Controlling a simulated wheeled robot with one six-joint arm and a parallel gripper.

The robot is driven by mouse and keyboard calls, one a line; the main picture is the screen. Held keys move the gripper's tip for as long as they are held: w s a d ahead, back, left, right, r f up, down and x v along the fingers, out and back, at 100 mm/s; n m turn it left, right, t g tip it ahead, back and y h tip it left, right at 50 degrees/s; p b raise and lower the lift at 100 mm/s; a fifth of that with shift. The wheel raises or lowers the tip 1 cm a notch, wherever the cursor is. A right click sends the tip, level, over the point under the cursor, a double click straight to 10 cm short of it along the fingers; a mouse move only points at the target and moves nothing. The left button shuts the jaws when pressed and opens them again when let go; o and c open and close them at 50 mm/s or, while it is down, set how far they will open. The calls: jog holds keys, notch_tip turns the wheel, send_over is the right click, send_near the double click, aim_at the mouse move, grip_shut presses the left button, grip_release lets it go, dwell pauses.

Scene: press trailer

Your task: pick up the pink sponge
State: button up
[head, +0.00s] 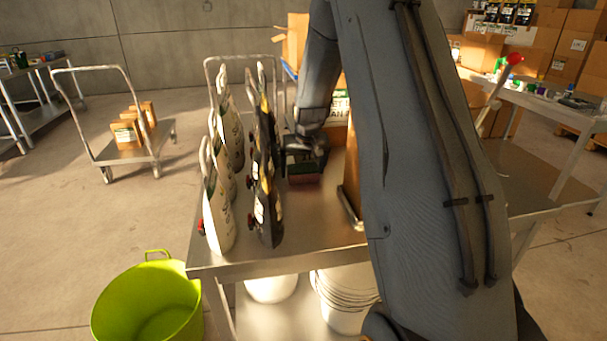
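A small block with a dull reddish side and a dark green top (305,181) lies on the metal table behind the bottles. It is in shade; it looks like the pink sponge, but its colour is hard to tell. My gripper (303,161) points down directly over it, at or just above its top. The fingers are dark and small here, and I cannot tell whether they are open, shut or touching the block. My arm crosses the right half of the head view and hides part of the table.
Rows of white bottles (219,205) and dark bottles (266,200) stand left of the block. A brown upright board or box (351,175) stands close on its right. The metal table top (300,230) is clear in front. A green tub (150,305) stands on the floor.

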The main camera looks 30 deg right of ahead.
aim_at(303, 168)
jog(key=c, duration=0.7)
notch_tip(303, 168, up, 10)
jog(key=shift+r+b, duration=0.1)
jog(key=shift+b, duration=1.1)
